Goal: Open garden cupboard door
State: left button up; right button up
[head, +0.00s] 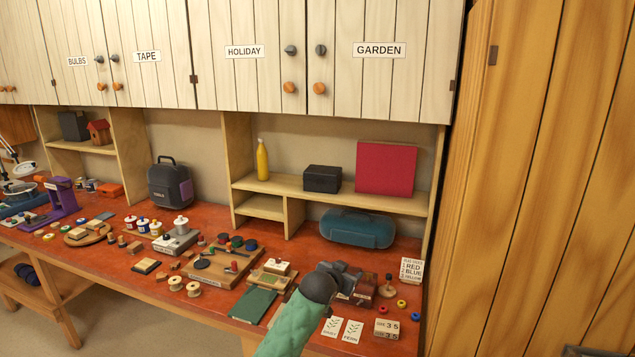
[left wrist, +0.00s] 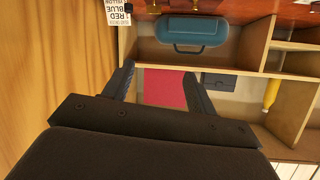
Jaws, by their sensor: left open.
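The garden cupboard door (head: 421,62) is pale planked wood with a GARDEN label (head: 379,50), at the upper right of the head view. It looks shut, level with the holiday door (head: 243,82) on its left. Near its left edge are a dark grey knob (head: 321,49) and, below that, an orange knob (head: 319,88). A hinge shows at its right edge. My left gripper (head: 350,278) is low over the workbench, well below the door and touching neither knob. In the left wrist view its two fingers (left wrist: 158,72) are apart with nothing held between them.
Open shelves (head: 295,187) under the cupboards hold a yellow bottle (head: 262,160), a black box (head: 322,179) and a red panel (head: 386,168). A teal case (head: 357,229) stands below. The red bench is crowded with small items. A tall wooden cabinet (head: 530,180) bounds the right.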

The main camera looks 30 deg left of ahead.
pick_arm(q)
jog(key=w+a+r+t, duration=0.2)
jog(key=w+a+r, duration=0.2)
jog(key=w+r, duration=0.3)
pick_arm(e)
jog(key=s+d+f, duration=0.3)
jog(key=s+f, duration=1.2)
jog(key=f, duration=0.4)
pick_arm(q)
jog(key=n+t+y, duration=0.3)
jog(key=t+y, duration=0.1)
jog(key=t, duration=0.2)
send_near(318, 90)
jog(key=w, duration=0.1)
jog(key=shift+n, duration=0.3)
jog(key=p+x, duration=0.1)
jog(key=x, duration=0.1)
jog(key=p+x, duration=0.3)
jog(key=x, duration=0.2)
jog(key=shift+s+a+r+p, duration=0.1)
jog(key=shift+r+p, duration=0.2)
jog(key=shift+r, duration=0.1)
jog(key=shift+w+a, duration=0.1)
jog(key=shift+w, duration=0.5)
pick_arm(e)
jog(key=s+d+g, duration=0.1)
jog(key=s, duration=0.9)
jog(key=shift+s+d, duration=0.15)
jog(key=shift+d, duration=0.2)
jog(key=shift+f, duration=0.1)
